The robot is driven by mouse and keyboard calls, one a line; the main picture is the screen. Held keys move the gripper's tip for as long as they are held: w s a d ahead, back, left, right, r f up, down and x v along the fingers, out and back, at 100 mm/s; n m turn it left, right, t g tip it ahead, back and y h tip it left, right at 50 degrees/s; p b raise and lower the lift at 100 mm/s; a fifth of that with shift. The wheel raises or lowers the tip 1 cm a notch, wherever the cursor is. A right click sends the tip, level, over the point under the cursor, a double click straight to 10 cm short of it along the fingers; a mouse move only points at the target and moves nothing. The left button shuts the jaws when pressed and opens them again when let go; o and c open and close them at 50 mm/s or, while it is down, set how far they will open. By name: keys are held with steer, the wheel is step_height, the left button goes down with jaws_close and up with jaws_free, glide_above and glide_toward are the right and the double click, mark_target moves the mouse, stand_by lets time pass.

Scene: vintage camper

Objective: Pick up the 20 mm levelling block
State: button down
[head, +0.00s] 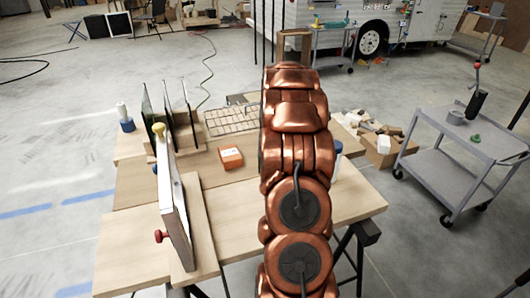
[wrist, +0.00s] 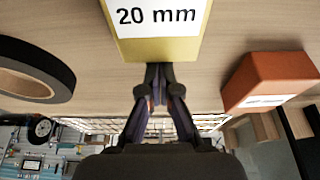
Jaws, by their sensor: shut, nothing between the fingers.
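The 20 mm levelling block (wrist: 160,42) is yellow with a white label reading "20 mm". In the wrist view it is at the top centre, cut off by the frame edge. My gripper (wrist: 160,76) is shut and empty, with its fingertips together just at the block's near lower edge in the picture. I cannot tell whether they touch it. In the head view my copper-coloured arm hides the gripper, and the yellow block is not visible.
An orange block (wrist: 270,80) with a white label lies right of the gripper; an orange item also shows on the workbench (head: 130,245) in the head view. A black tape roll (wrist: 35,72) is at left. A clamped upright board (head: 175,205) stands left of my arm.

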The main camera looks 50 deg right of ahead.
steer(key=shift+s+a+b, duration=0.45)
steer(key=shift+s+a, duration=0.15)
steer(key=shift+s, duration=0.4)
steer(key=shift+s+a+b, duration=0.5)
steer(key=shift+s+a, duration=0.05)
steer(key=shift+s, duration=0.45)
steer(key=shift+s+a+b, duration=0.45)
steer(key=shift+s+a, duration=0.15)
steer(key=shift+s, duration=0.4)
